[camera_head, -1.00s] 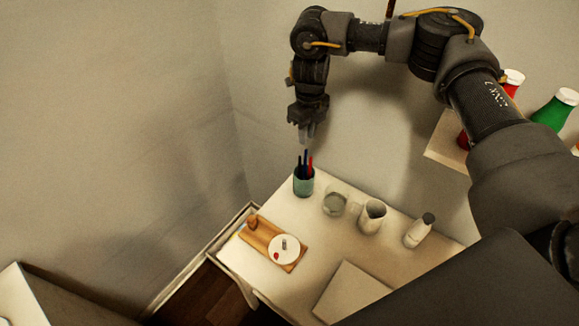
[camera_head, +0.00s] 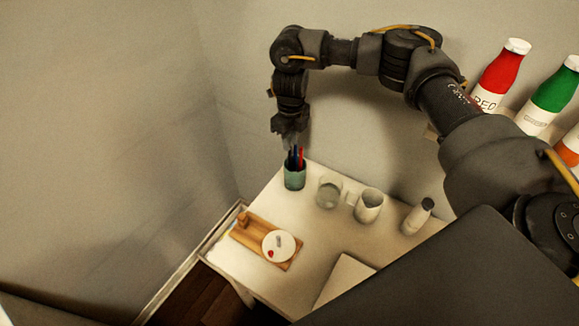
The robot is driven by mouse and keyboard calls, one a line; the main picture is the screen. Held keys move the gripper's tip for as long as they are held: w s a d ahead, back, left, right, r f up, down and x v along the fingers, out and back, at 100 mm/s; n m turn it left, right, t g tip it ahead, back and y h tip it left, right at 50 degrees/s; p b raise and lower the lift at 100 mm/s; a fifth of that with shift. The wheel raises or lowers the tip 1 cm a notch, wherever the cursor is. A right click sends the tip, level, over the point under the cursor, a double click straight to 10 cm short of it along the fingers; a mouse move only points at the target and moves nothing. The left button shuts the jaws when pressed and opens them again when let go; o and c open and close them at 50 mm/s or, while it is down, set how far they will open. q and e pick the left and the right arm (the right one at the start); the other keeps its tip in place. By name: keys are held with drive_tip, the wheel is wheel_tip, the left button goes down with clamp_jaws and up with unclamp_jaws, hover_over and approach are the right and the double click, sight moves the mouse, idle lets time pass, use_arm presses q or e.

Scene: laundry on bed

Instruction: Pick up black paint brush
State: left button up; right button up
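A green-teal cup (camera_head: 294,179) stands upright at the back left corner of the white table. Several thin brushes (camera_head: 296,160) stick up out of it, with dark, blue and red handles. I cannot clearly tell the black paint brush from the other dark handles. My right gripper (camera_head: 291,143) points down right above the cup, its fingertips at the tops of the brushes. The fingers are small and blurred, so I cannot tell whether they are open, shut or touching a brush. My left gripper is out of view.
A glass jar (camera_head: 328,191), a white mug (camera_head: 369,205) and a small white bottle (camera_head: 418,216) stand right of the cup. A wooden board (camera_head: 254,235) with a white round dish (camera_head: 278,245) lies in front. Red (camera_head: 499,75) and green (camera_head: 552,96) bottles stand at right.

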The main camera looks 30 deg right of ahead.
sight(290, 167)
drive_tip(key=shift+s+a+f, duration=0.1)
drive_tip(key=shift+a+f, duration=0.05)
drive_tip(key=shift+f, duration=0.35)
wheel_tip(290, 167, down, 4)
drive_tip(key=shift+f+p, duration=0.1)
drive_tip(key=shift+p, duration=0.85)
drive_tip(key=shift+c, duration=0.2)
clamp_jaws()
